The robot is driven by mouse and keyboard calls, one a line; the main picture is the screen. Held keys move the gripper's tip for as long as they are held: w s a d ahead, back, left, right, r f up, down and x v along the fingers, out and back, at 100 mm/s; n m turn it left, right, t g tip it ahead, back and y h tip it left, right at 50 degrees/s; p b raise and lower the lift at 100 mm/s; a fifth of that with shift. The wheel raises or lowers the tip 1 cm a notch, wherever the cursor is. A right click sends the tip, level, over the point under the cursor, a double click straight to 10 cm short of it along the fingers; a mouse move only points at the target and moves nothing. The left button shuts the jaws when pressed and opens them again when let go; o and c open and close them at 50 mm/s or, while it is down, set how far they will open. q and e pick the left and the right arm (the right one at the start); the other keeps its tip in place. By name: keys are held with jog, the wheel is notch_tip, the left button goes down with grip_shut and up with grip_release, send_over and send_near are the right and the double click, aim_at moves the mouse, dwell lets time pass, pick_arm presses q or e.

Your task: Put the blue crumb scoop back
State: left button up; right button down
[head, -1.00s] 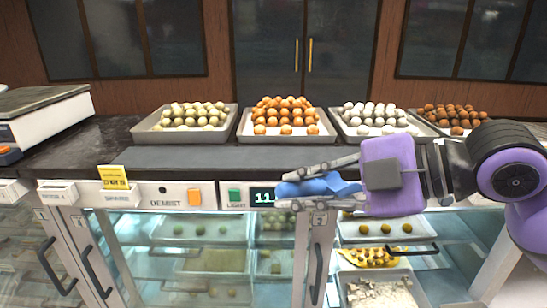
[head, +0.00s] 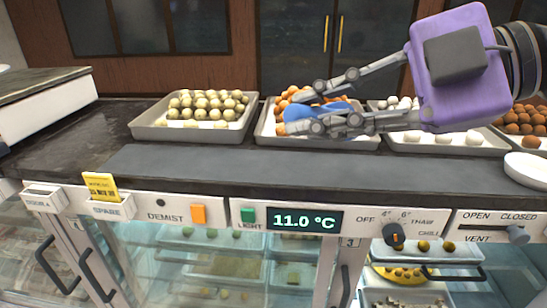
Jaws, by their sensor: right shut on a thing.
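My right gripper (head: 297,112) comes in from the upper right and is shut on the blue crumb scoop (head: 300,113). The scoop lies between the two grey fingers, which hide part of it. In the picture the gripper and scoop overlap the tray of orange sweets (head: 268,133), above the dark counter (head: 130,163). I cannot tell whether the scoop touches the tray or sweets. My left gripper is not in view.
A tray of pale sweets (head: 143,124) stands to the left and a tray of white sweets (head: 490,146) to the right. Brown sweets (head: 525,122) and a white dish (head: 530,170) are at the far right. A yellow card (head: 101,186) stands at the front edge.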

jog(key=w+a+f+p, duration=0.1)
jog(key=w+a+f, duration=0.6)
jog(key=f, duration=0.4)
jog(key=shift+w+a+f, duration=0.2)
jog(key=c, duration=1.6)
grip_release()
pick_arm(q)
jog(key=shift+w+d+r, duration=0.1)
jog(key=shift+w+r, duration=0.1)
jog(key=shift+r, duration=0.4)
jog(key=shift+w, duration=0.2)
pick_arm(e)
jog(key=shift+d, duration=0.15)
